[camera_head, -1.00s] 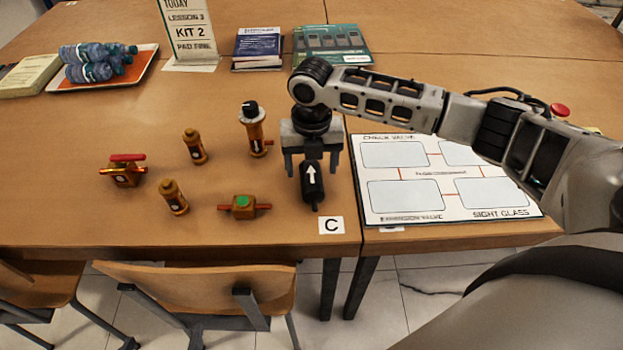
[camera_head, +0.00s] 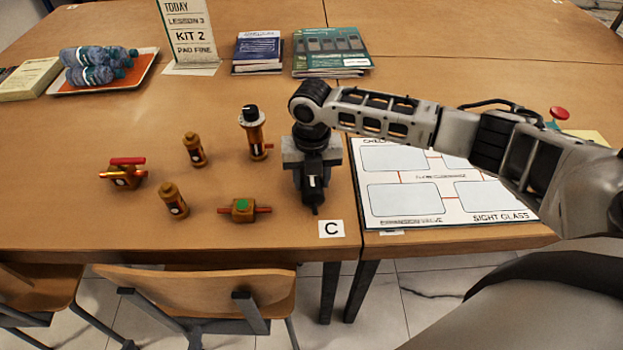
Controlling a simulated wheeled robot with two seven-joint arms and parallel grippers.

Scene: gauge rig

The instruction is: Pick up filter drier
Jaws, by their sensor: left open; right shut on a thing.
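The filter drier, a black cylinder (camera_head: 312,195) with a white mark, stands at the table's front edge behind the card C. My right gripper (camera_head: 312,178) is over it from above, its fingers shut on the cylinder's upper part. The gripper hides most of the cylinder's top, and I cannot tell whether its lower end touches the table. My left gripper is not in view.
Several brass fittings stand to the left, the nearest being a valve with a green top (camera_head: 243,210) and a tall black-capped one (camera_head: 253,135). A white board (camera_head: 440,215) with labelled boxes lies at right. The card C (camera_head: 331,229) lies in front.

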